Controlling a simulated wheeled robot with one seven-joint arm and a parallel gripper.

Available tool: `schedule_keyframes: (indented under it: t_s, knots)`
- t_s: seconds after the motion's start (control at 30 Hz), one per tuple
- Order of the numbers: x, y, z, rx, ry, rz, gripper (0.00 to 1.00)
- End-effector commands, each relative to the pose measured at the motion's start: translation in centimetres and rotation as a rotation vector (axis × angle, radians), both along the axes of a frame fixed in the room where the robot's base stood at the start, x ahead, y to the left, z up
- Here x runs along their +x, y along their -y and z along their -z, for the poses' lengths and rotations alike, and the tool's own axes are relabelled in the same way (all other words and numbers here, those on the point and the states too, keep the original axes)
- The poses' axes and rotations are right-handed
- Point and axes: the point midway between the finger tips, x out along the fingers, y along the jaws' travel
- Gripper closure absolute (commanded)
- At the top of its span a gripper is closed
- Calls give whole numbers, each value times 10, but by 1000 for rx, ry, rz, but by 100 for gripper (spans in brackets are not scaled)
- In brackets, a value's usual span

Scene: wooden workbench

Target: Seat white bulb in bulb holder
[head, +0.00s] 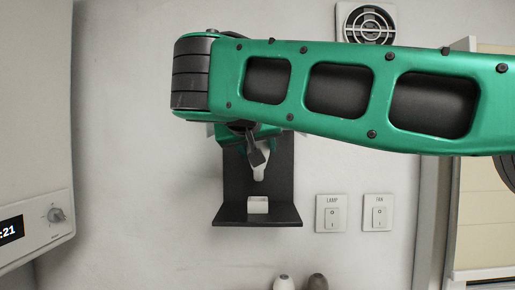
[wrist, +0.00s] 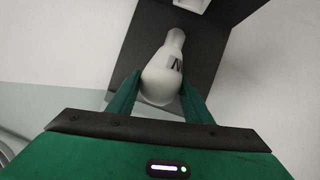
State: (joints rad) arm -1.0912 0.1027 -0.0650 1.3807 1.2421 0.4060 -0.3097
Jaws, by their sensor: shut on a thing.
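The white bulb (wrist: 158,82) is between the two green fingers of my gripper (wrist: 161,98) in the wrist view. Its narrow end points away from my gripper, toward the holder, and part of a dark letter mark shows on its side. In the head view the bulb (head: 259,173) hangs narrow end down from my gripper (head: 257,157), apart from and above the holder. The bulb holder (head: 258,205) is a small white block on the black bracket's ledge. Only its edge shows at the top of the wrist view (wrist: 192,4). My arm hides part of my gripper in the head view.
The black bracket (head: 236,180) has a back plate against the wall and a ledge below. Lamp (head: 331,213) and fan (head: 378,212) switches are to its right. Two small rounded objects, white (head: 284,283) and brown (head: 317,282), stand below. A white appliance is at left.

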Motion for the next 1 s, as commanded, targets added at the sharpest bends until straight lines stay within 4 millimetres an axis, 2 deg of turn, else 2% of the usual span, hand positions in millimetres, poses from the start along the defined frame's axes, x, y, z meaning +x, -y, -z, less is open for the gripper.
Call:
schedule_keyframes:
  t_s: [0.7,1.0]
  knots:
    - [0,1,49,-1,-1,1,76]
    - [1,2,62,-1,0,2,76]
